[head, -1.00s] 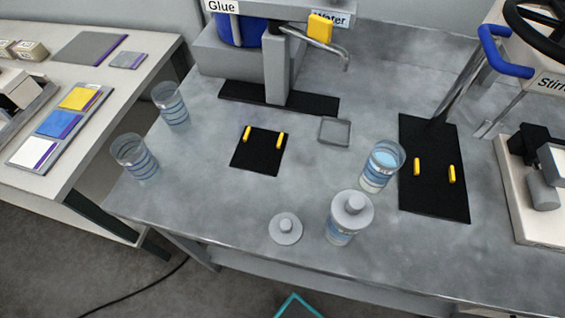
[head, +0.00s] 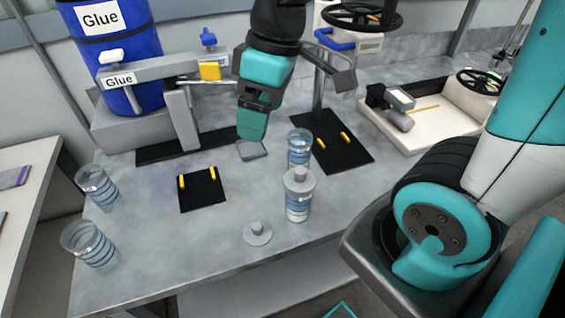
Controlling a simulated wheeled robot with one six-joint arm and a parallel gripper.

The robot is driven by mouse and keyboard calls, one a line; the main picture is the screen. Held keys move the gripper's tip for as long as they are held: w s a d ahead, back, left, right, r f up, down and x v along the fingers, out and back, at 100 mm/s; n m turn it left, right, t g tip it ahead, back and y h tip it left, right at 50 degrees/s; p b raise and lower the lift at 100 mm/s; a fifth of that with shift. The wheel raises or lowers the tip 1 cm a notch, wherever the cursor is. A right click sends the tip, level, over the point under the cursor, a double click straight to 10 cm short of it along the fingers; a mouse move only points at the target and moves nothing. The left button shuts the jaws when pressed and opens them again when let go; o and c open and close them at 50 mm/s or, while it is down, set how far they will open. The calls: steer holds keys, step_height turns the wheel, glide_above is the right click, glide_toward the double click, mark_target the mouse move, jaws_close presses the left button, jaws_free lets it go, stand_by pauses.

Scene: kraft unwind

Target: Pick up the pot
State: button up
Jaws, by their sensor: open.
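The pots are clear glasses with blue stripes. One pot (head: 298,206) with a grey lid (head: 299,180) on it stands upright near the front of the grey table. An open pot (head: 300,150), partly filled with something light blue, stands just behind it. Two more open pots stand at the left, one farther back (head: 97,188) and one nearer the edge (head: 90,246); they look empty. My gripper (head: 252,138) points down above the table, left of the light blue pot and apart from every pot. It is open, seen side-on, with nothing visible in it.
A loose grey lid (head: 258,233) lies near the front edge. A black mat (head: 203,195) with yellow pegs lies in the middle. The glue dispenser (head: 180,115) stands behind, and the stirrer's black base (head: 345,155) is at right.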

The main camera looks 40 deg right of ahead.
steer(key=w+d+f+n+h, duration=0.1)
steer(key=w+d, duration=0.3)
steer(key=d, duration=0.3)
steer(key=w+d+f+h, duration=0.1)
steer(key=w+d+f, duration=0.1)
steer(key=w+d, duration=0.35)
steer(key=p, duration=0.3)
glide_above(299, 153)
steer(key=w+d, duration=0.1)
steer(key=w, duration=0.1)
step_height(299, 153, down, 11)
steer(key=shift+g+h, duration=0.3)
steer(key=shift+w+d+f+p, duration=0.1)
steer(key=shift+f+p, duration=0.15)
steer(key=shift+f, duration=0.75)
steer(key=shift+s+d+f+p, duration=0.1)
steer(key=shift+f+p, duration=0.1)
steer(key=shift+f, duration=0.75)
steer(key=shift+w+d+f+p, duration=0.1)
steer(key=shift+f+p, duration=0.15)
steer(key=shift+f, duration=0.75)
steer(key=c, duration=1.3)
steer(key=shift+r, duration=0.15)
